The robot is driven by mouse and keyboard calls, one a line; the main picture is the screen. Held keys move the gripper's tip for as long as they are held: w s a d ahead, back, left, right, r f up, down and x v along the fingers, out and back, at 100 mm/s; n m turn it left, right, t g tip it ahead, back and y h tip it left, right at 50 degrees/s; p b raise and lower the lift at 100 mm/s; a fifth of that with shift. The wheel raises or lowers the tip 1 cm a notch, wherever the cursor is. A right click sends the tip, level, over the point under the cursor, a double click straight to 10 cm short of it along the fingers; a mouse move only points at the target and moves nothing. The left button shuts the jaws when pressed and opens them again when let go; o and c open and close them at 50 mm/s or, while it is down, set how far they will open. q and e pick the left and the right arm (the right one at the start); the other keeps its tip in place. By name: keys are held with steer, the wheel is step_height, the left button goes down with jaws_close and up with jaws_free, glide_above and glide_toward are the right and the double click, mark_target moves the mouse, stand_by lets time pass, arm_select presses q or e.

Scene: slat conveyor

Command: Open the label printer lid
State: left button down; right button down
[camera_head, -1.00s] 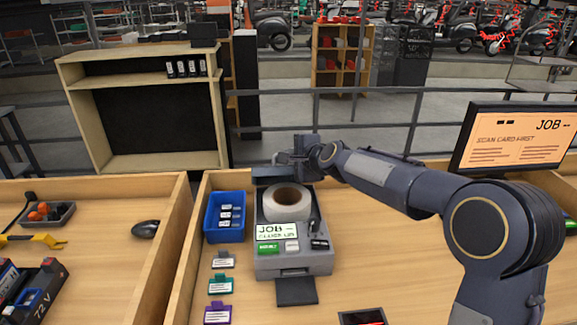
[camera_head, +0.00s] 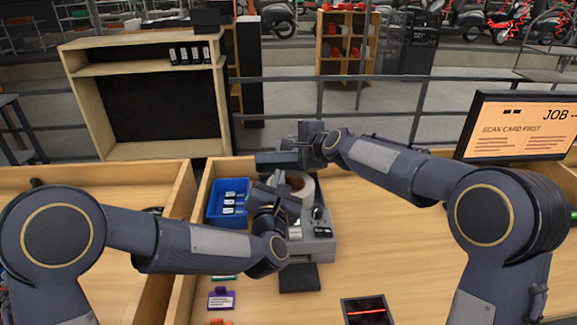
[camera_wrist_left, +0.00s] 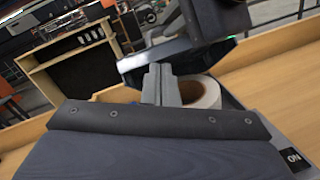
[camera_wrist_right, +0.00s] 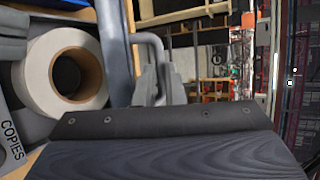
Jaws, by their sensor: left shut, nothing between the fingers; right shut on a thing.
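The grey label printer (camera_head: 322,246) stands on the bench with its white label roll (camera_head: 304,187) exposed. Its dark lid (camera_head: 275,161) is raised at the back; the left wrist view also shows the lid (camera_wrist_left: 170,56) above the roll (camera_wrist_left: 203,91). My right gripper (camera_wrist_right: 154,85) is shut on the lid's bent handle (camera_wrist_right: 152,42), behind the roll. My left gripper (camera_wrist_left: 158,84) is shut and empty, in front of the lid and beside the roll.
A blue bin (camera_head: 228,203) with small labelled items stands left of the printer. A purple card (camera_head: 221,298) lies at the front. A scanner with a red line (camera_head: 366,311) is at front right. A monitor (camera_head: 520,130) stands at right. The bench right of the printer is clear.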

mark_target(289, 156)
arm_select(q)
steer(key=d+f+n+y, duration=0.1)
steer(key=n, duration=0.1)
steer(key=d+f+n+y, duration=0.1)
steer(key=n, duration=0.1)
steer(key=d+f+n+t+y, duration=0.1)
steer(key=f+n, duration=0.1)
steer(key=shift+s, duration=0.15)
arm_select(e)
steer(key=shift+r, duration=0.15)
arm_select(q)
steer(key=w+r, duration=0.1)
steer(key=w, duration=0.8)
steer(key=shift+w+n, duration=0.3)
steer(key=shift+w, duration=0.1)
steer(key=shift+r, duration=0.1)
